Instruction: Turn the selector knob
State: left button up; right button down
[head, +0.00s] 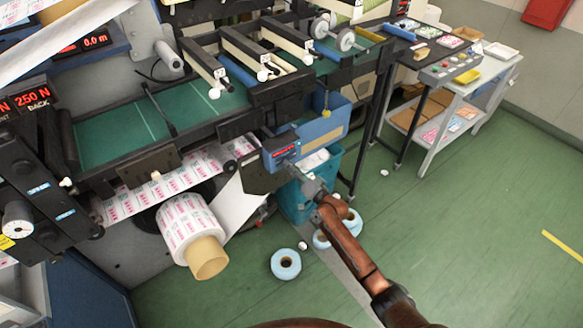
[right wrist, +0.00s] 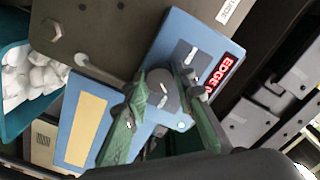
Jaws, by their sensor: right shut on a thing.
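The blue control box (head: 283,147) with a red lit display hangs at the side of the machine in the head view. In the right wrist view the box (right wrist: 85,120) fills the middle, with its red display reading "EDGE" (right wrist: 222,72). A round grey selector knob (right wrist: 162,92) with a white mark sits on its face. My right gripper (head: 297,170) reaches the box from the lower right; its green fingers (right wrist: 160,84) stand on both sides of the knob and are shut on it. A second grey knob (right wrist: 186,54) is close to the right fingertip. My left gripper is not in view.
A teal bin (head: 297,205) stands below the box; its white contents (right wrist: 32,75) show in the right wrist view. A printed label roll (head: 190,228) hangs at the left. Blue-white rolls (head: 286,264) lie on the green floor. A side table (head: 455,95) stands at the upper right.

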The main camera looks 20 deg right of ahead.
jog(key=shift+m, duration=0.7)
jog(key=c, duration=1.6)
grip_release()
jog(key=v, duration=1.2)
